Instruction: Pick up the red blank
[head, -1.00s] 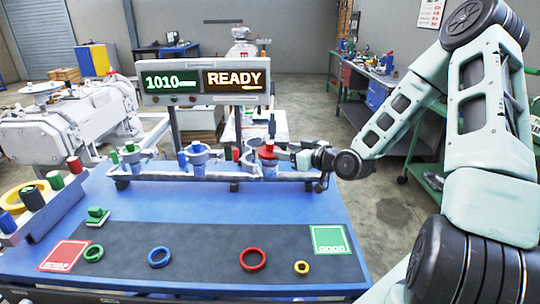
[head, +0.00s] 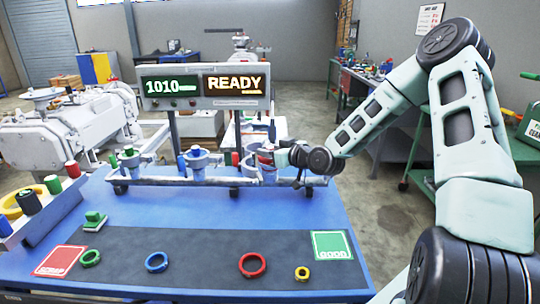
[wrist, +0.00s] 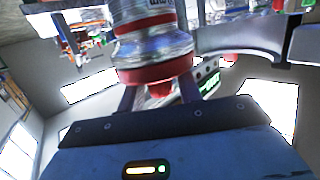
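A red part (head: 266,160) sits in the right-hand holder of the fixture on the blue table. My gripper (head: 283,158) is right beside it, reaching in from the right and partly hiding it. In the wrist view, a metal cylinder with a red band (wrist: 155,72) and a small red end below it lies just ahead of my gripper (wrist: 160,95). Two grey finger-like shapes stand apart on either side of the red end. Whether they touch the red part is unclear. A red cylinder (head: 73,169) also stands in the rack at the left, away from my gripper.
Green and blue parts (head: 198,152) stand in the fixture's other holders. Coloured rings, including a red ring (head: 252,265), lie on the dark mat between the red scrap plate (head: 60,261) and the green good plate (head: 332,245). A display (head: 205,86) reading READY stands behind the fixture.

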